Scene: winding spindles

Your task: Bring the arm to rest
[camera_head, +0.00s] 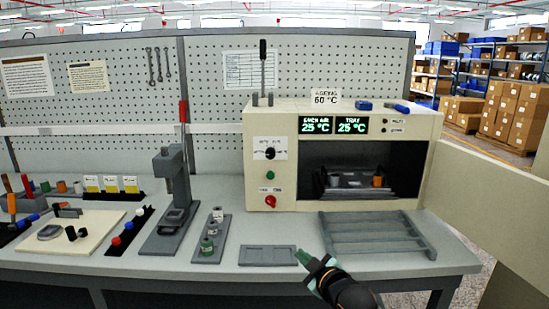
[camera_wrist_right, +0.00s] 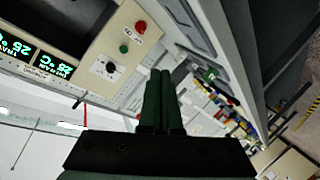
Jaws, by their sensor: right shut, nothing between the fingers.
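My right gripper (camera_head: 303,257) is at the front of the bench, with its arm coming in from the bottom edge. It is just right of a flat grey tray (camera_head: 268,256) and left of a grey slatted rack (camera_head: 375,237). In the right wrist view its dark green fingers (camera_wrist_right: 160,75) lie side by side, shut with nothing between them. My left gripper is in neither view.
The ageing oven (camera_head: 270,190) stands behind my right gripper, its door (camera_head: 490,185) swung open to the right. Small parts sit inside its chamber. A lever press (camera_head: 172,200) and a plate with several spools (camera_head: 212,240) stand to the left.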

